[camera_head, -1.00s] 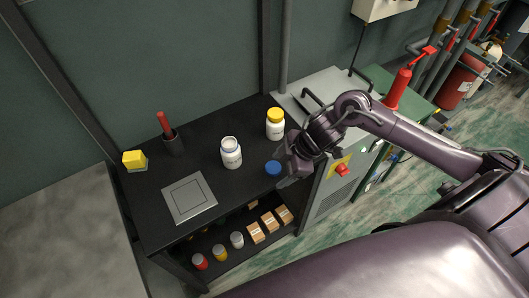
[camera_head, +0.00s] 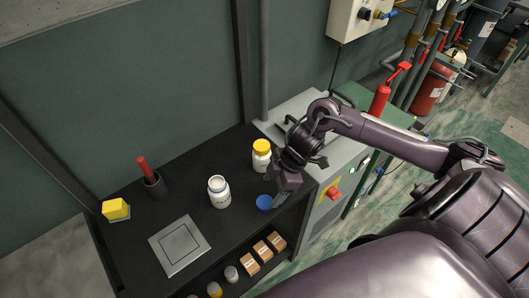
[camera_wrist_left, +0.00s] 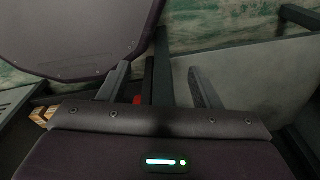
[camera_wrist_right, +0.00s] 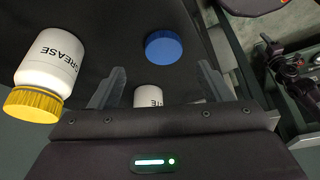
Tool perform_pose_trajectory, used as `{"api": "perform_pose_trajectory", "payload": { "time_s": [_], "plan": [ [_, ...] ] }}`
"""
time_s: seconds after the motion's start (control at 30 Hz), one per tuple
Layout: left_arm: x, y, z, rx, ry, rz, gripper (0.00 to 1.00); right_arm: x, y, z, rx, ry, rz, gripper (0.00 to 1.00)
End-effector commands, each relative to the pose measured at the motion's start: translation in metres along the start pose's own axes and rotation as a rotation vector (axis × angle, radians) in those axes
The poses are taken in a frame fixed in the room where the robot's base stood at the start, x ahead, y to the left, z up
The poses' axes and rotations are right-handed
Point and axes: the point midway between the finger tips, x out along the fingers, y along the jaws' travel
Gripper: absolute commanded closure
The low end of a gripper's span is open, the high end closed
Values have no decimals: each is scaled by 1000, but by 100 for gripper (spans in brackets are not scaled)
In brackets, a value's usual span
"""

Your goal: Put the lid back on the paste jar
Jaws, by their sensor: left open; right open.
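The open white paste jar (camera_head: 219,194) stands upright on the black bench in the head view. Its lower part shows between my right fingers in the right wrist view (camera_wrist_right: 148,96), the rest hidden by the gripper body. The blue lid (camera_head: 264,202) lies on the bench right of the jar; in the right wrist view the lid (camera_wrist_right: 163,47) is beyond the fingertips. My right gripper (camera_head: 278,195) is open and empty, close beside the lid. My left gripper (camera_wrist_left: 160,80) is open and empty, away from the jar and lid; the head view does not show it.
A yellow-capped grease jar (camera_head: 261,155) stands close to my right gripper. Boxes (camera_head: 262,250) sit on the lower shelf.

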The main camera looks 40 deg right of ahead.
Motion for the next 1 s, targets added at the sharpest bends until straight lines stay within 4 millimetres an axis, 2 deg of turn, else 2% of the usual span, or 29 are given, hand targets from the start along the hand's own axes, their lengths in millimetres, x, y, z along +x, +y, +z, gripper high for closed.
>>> {"api": "perform_pose_trajectory", "payload": {
  "time_s": [0.1,0.27,0.43,0.6,1.0],
  "plan": [
    [0,-2,-10,0,15,-2,42,0,0,0,-1,0,1,29],
    [-2,-1,-3,0,4,-2,42,4,-1,0,0,1,0,29],
    [-12,0,8,0,-13,0,42,28,-7,2,3,1,-3,29],
    [-12,-1,10,0,-17,-1,42,48,-5,3,0,0,1,29],
    [-11,-2,7,-1,-12,-2,42,52,-5,4,-1,-2,2,30]
  ]
}}
